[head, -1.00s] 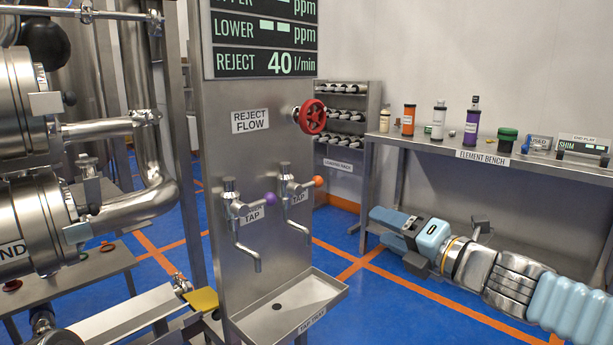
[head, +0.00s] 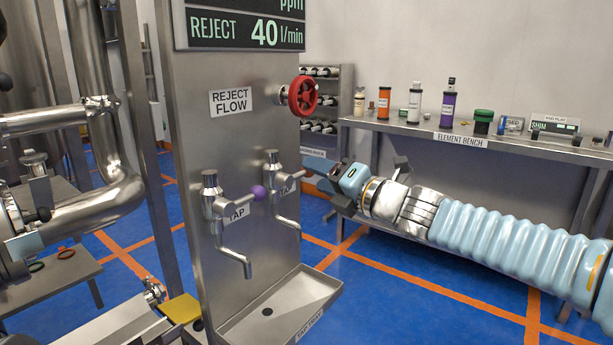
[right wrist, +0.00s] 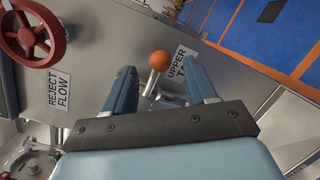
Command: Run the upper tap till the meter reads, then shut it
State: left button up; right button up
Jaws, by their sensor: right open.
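The upper tap (head: 272,180) is the right-hand steel tap on the upright panel, its spout pointing down over the tap tray (head: 318,290). Its orange knob (right wrist: 159,60) shows in the right wrist view beside the UPPER label; in the head view my gripper hides it. My right gripper (head: 322,182) is open at the tap's right side. In the right wrist view its two fingers (right wrist: 161,82) stand either side of the knob's lever, without a visible grip. The meter (head: 245,30) shows REJECT 40 l/min; its upper rows are cut off. My left gripper is not in view.
The other tap (head: 212,200), with a purple knob (head: 258,192), stands close on the left. A red handwheel (head: 302,96) juts out above the upper tap. The element bench (head: 400,130) with bottles runs behind my right arm. Steel pipes (head: 60,120) fill the left.

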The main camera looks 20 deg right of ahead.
jog(key=shift+x, duration=2.25)
jog(key=shift+d, duration=0.1)
grip_shut()
